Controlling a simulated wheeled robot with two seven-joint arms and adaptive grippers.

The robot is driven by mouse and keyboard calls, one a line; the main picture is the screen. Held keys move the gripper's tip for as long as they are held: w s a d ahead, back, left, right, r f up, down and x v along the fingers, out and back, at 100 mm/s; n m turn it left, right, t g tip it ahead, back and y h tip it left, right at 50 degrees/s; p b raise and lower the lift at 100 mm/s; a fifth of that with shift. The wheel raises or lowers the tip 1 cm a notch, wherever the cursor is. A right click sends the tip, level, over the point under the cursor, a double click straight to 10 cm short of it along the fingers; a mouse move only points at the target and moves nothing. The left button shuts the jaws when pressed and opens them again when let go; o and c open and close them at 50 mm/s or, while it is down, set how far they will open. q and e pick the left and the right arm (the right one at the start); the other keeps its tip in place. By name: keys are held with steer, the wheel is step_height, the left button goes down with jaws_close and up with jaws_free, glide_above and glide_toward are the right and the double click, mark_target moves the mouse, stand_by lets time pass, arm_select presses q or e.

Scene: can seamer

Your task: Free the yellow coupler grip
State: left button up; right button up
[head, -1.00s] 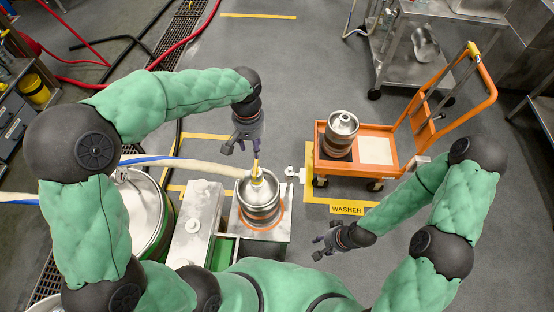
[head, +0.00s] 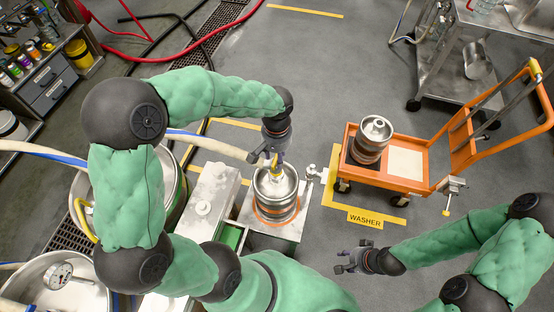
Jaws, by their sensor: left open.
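My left gripper (head: 268,158) is right above the keg, at the upper end of the yellow grip. It is open, and its fingers partly hide the grip; I cannot tell if they touch it. My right gripper (head: 342,262) is out over the floor to the lower right of the keg, apart from everything. It looks open and empty.
An orange cart (head: 410,187) with a second keg (head: 371,138) stands to the right. A yellow WASHER sign (head: 365,218) lies on the floor. A pale hose (head: 215,146) reaches the coupler from the left. A steel block (head: 212,190) and large tanks stand left of the keg.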

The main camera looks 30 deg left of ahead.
arm_select(q)
steer(key=shift+f, duration=0.7)
jaws_close()
steer(key=shift+n, duration=0.7)
